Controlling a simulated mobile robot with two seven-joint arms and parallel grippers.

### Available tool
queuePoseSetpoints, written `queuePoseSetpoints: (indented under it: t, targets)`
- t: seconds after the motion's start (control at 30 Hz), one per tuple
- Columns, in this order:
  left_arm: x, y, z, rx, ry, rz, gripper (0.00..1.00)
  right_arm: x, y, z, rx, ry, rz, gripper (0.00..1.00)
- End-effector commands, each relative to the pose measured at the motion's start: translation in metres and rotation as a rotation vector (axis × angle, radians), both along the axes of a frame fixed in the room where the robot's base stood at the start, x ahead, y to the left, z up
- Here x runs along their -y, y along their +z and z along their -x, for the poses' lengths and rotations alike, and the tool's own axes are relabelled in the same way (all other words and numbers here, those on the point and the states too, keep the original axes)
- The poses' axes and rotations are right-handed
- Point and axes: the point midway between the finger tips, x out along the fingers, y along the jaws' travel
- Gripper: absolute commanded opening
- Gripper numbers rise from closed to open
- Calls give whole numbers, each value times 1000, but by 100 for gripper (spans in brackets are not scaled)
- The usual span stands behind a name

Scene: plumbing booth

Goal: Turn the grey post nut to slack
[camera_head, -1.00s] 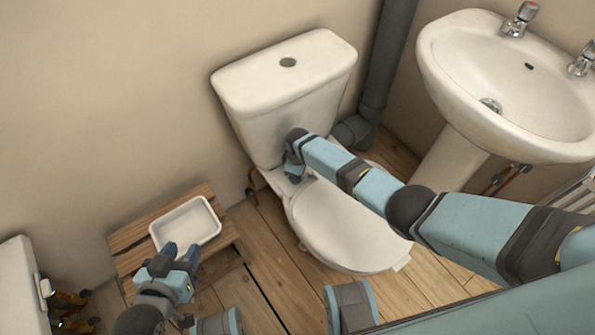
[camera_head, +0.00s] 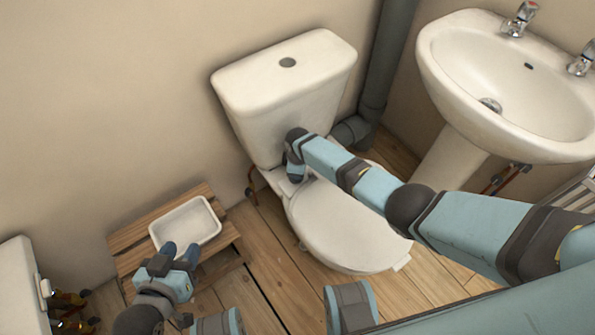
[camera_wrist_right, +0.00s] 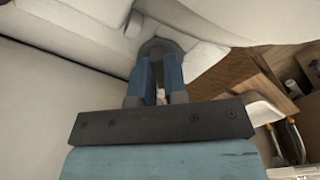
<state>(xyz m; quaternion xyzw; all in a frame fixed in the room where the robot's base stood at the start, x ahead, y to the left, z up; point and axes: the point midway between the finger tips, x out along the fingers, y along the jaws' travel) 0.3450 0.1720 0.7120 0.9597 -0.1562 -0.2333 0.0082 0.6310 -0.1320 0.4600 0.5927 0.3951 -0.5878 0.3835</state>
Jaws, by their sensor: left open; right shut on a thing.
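The grey post nut (camera_wrist_right: 160,46) shows as a dark grey rounded piece between the finger ends of my right gripper in the right wrist view. My right gripper (camera_wrist_right: 160,75) is shut on it. In the head view my right gripper (camera_head: 294,172) reaches down between the toilet cistern (camera_head: 290,95) and the seat lid (camera_head: 350,225), and the nut is hidden there. My left gripper (camera_head: 181,252) is open and empty, at the near edge of a white tray (camera_head: 205,235).
The tray sits on a low wooden stool (camera_head: 130,255). A pedestal basin (camera_head: 450,110) stands at the right and a grey waste pipe (camera_head: 385,70) behind the toilet. A white fixture (camera_head: 18,290) is at the lower left. Bare floorboards (camera_head: 260,265) lie between stool and toilet.

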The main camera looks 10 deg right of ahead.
Motion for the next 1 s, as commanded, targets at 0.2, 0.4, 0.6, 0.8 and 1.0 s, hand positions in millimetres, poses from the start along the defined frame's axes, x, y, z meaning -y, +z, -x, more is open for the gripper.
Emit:
queuePoseSetpoints:
  t: [0.2, 0.4, 0.6, 0.8, 1.0]
  targets:
    - [0, -1, 0, -2, 0, -1, 43, 0, 0, 0, 0, 0, 0, 0]
    - [0, -3, 0, -4, -1, -2, 43, 0, 0, 0, 0, 0, 0, 0]
    - [0, -3, 0, -5, -1, -3, 43, 0, 0, 0, 0, -1, 0, 0]
    - [0, -3, 0, -4, -1, -2, 43, 0, 0, 0, 0, -1, 0, 20]
    - [0, -2, 0, -3, -2, -1, 43, 0, 0, 0, 0, -1, 0, 39]
